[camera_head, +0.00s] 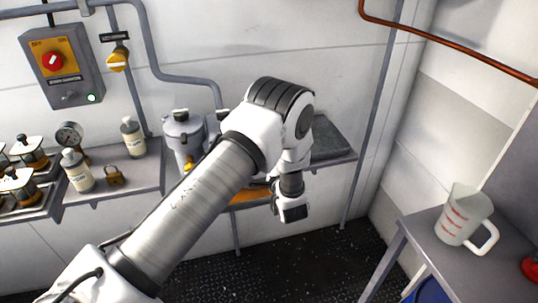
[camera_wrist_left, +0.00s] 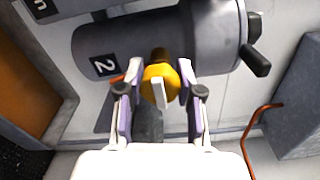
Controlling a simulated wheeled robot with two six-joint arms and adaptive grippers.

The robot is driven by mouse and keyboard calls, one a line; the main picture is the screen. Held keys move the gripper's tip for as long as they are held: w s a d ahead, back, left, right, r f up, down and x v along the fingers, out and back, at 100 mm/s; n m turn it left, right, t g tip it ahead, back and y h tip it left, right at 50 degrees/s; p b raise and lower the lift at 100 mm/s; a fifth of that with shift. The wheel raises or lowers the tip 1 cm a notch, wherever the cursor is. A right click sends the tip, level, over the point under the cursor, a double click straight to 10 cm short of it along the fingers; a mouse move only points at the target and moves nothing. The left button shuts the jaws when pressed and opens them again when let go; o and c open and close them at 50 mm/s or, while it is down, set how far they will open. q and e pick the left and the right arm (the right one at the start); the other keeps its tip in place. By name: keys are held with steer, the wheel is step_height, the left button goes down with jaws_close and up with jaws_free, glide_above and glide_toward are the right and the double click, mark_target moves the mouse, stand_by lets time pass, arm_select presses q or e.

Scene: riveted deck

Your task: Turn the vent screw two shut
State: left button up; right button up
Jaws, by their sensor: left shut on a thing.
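In the left wrist view, vent screw two (camera_wrist_left: 158,85) is a round yellow knob with a pale raised bar across its face. It sits on the side of a grey cylindrical vessel (camera_wrist_left: 110,45) marked 2, which looks sideways in this view. My left gripper (camera_wrist_left: 157,78) has one finger on each side of the yellow knob and is shut on it. In the head view my left arm crosses the middle and hides the gripper and the vessel marked 2. Another grey lidded vessel (camera_head: 183,131) with a yellow part low on its front shows beside the arm. My right gripper is out of view.
A grey wall box (camera_head: 61,66) with a red knob and a yellow valve (camera_head: 118,58) are on the wall. A gauge (camera_head: 69,134), bottles and a padlock (camera_head: 115,176) stand on the shelf. A measuring jug (camera_head: 464,216) stands on the right table.

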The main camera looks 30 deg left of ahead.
arm_select(q)
steer(key=o, duration=1.2)
steer(key=shift+d, duration=0.1)
steer(key=v, duration=1.1)
steer(key=shift+s+d, duration=0.25)
steer(key=shift+s, duration=0.1)
